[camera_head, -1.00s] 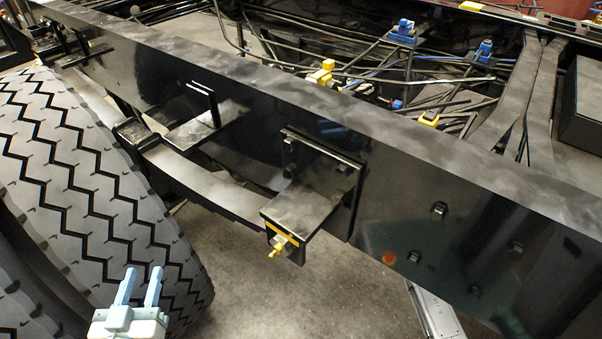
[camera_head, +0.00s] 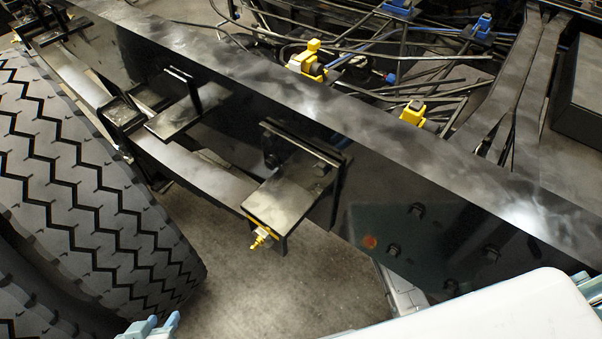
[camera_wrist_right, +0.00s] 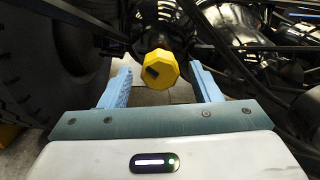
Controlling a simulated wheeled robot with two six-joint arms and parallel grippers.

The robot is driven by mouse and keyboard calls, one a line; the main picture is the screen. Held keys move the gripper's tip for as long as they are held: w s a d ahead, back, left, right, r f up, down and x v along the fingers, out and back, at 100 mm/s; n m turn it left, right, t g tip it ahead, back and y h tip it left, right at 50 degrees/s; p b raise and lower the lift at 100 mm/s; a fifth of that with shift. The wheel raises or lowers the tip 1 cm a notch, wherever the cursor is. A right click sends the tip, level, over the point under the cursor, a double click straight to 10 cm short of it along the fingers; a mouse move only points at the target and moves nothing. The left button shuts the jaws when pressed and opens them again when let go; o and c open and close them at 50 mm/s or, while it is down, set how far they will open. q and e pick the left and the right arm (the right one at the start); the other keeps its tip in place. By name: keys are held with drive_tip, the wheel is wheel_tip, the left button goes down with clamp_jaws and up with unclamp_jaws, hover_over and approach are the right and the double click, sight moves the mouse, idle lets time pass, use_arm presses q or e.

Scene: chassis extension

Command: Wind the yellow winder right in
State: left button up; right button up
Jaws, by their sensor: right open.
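In the right wrist view a yellow many-sided knob (camera_wrist_right: 158,70), seen end-on with a dark slot in its face, appears between the fingers of my right gripper (camera_wrist_right: 161,72). That gripper is open, with a gap on both sides of the knob; I cannot tell how far beyond the fingertips the knob lies. In the head view a small yellow-brass fitting (camera_head: 262,238) sticks out below a black bracket (camera_head: 288,195); I cannot tell whether it is the same part. My left gripper (camera_head: 155,326) is at the bottom edge, fingers apart and empty.
A big tyre (camera_head: 85,190) stands at the left. The long black chassis rail (camera_head: 330,115) crosses the view. Yellow connectors (camera_head: 312,62) and cables lie behind it. Bare floor (camera_head: 290,290) shows below the bracket. A pale part of my right arm fills the lower right.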

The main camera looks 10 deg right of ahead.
drive_tip(key=shift+x, duration=1.15)
drive_tip(key=c, duration=1)
